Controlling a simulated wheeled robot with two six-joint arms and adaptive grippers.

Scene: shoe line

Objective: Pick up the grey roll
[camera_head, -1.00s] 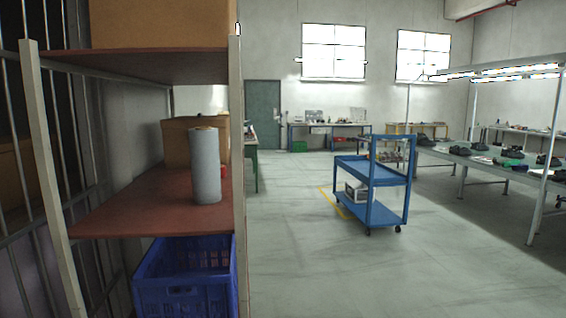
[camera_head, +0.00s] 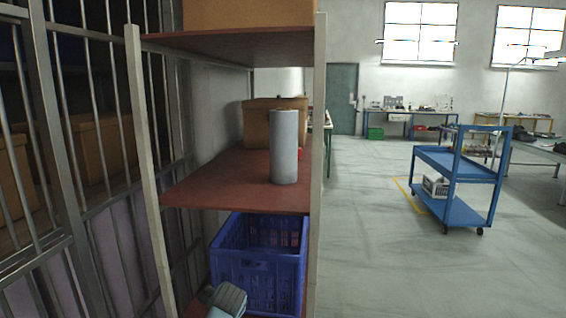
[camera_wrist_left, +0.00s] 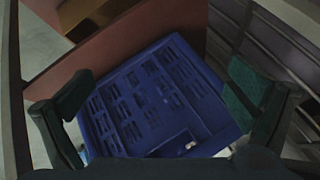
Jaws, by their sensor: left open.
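The grey roll (camera_head: 285,147) stands upright on the reddish-brown middle shelf (camera_head: 225,185) of the rack in the head view, near its right post. It does not show in the left wrist view. My left gripper (camera_wrist_left: 160,75) is open in the left wrist view, its two dark green fingers wide apart with nothing between them. The blue crate (camera_wrist_left: 150,100) lies in front of those fingers. In the head view, a grey part of my left arm shows at the bottom edge, in front of the crate and well below the roll. My right gripper is out of view.
The blue crate (camera_head: 258,262) sits on the lower shelf. A cardboard box (camera_head: 262,120) stands behind the roll, and another (camera_head: 248,13) on the shelf above. Rack posts (camera_head: 318,150) flank the shelf. A blue cart (camera_head: 455,180) stands right; the floor between is clear.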

